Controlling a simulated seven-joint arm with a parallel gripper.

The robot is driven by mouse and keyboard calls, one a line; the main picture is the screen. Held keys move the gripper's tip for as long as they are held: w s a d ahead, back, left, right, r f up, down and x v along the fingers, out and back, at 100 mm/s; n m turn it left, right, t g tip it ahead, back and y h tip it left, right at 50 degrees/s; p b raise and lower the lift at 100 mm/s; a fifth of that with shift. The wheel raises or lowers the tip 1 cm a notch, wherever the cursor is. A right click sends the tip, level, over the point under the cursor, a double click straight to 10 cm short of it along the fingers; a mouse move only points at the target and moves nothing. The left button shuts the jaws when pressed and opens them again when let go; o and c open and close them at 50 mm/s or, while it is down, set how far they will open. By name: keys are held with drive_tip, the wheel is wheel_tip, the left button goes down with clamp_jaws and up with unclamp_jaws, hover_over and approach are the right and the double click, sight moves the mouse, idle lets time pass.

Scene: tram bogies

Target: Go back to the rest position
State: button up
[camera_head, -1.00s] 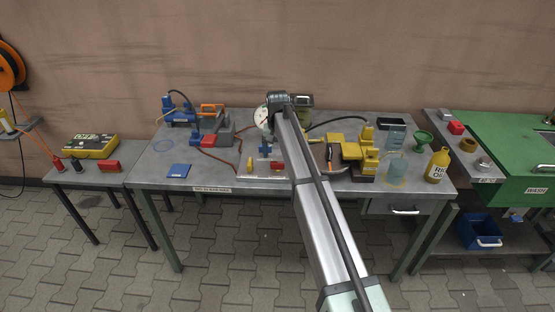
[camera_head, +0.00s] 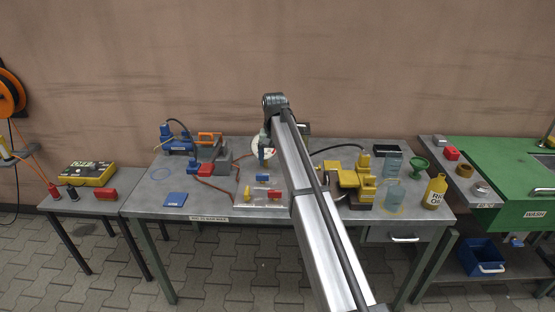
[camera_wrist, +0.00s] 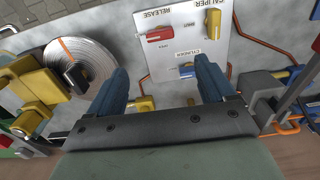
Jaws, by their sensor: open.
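My gripper (camera_wrist: 162,78) is open, with two blue fingers apart and nothing between them in the wrist view. In the head view its greenish end (camera_head: 264,147) shows just left of my arm, above the back part of the main table (camera_head: 235,210). Below it is a pale panel (camera_wrist: 190,65) labelled CALIPER RELEASE and CYLINDER. The panel has a red handle (camera_wrist: 160,34), a yellow handle (camera_wrist: 213,24) and a blue handle (camera_wrist: 187,71). My arm hides part of the table to the right of the panel.
A blue and grey pump with an orange handle (camera_head: 209,138) stands at the back left. A yellow machine (camera_head: 358,182), a green funnel (camera_head: 419,165) and a yellow bottle (camera_head: 435,191) stand on the right. Open air is above the table.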

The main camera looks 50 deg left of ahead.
idle(0.3)
drive_tip(key=s+d+f, duration=0.2)
drive_tip(key=d+f, duration=1.7)
drive_tip(key=d, duration=0.2)
drive_tip(key=s+d+f, duration=0.2)
drive_tip(key=d+f, duration=1.7)
drive_tip(key=d, duration=0.2)
drive_tip(key=s+d+f+m+g, duration=0.2)
drive_tip(key=s+d+f, duration=0.3)
drive_tip(key=d, duration=0.8)
drive_tip(key=s+d+f+m+g, duration=0.2)
drive_tip(key=s+d+f+m, duration=0.2)
drive_tip(key=s+d, duration=0.7)
drive_tip(key=s+d+f+m+g, duration=0.2)
drive_tip(key=s+d+f, duration=0.5)
drive_tip(key=d, duration=0.8)
drive_tip(key=shift+s+d+m+g, duration=0.2)
drive_tip(key=shift+s+m+g, duration=0.2)
drive_tip(key=shift+s, duration=0.45)
